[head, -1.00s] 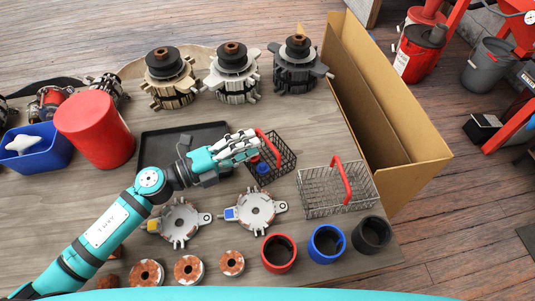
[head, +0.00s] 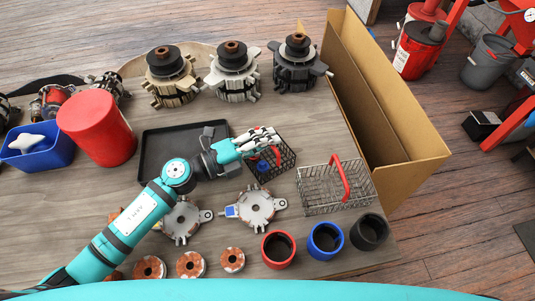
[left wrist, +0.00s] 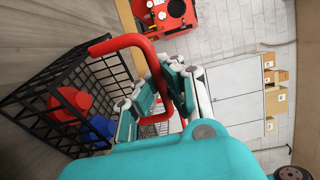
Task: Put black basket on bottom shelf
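The black basket (head: 284,166) is a wire basket with a red handle (head: 277,155), standing on the table right of the dark tray. In the left wrist view the basket (left wrist: 60,105) holds a red part (left wrist: 72,103) and a blue part (left wrist: 97,128). My left gripper (head: 268,139) is at the handle, over the basket. In the left wrist view its fingers (left wrist: 160,92) lie close on both sides of the red handle (left wrist: 150,62); whether they press on it cannot be told. My right gripper is not in view. I cannot make out a shelf.
A silver wire basket (head: 322,191) stands close on the right. A tall open cardboard box (head: 412,150) is at the table's right end. Red, blue and black rings (head: 369,232) line the front. A dark tray (head: 160,150) and a red canister (head: 98,128) are left.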

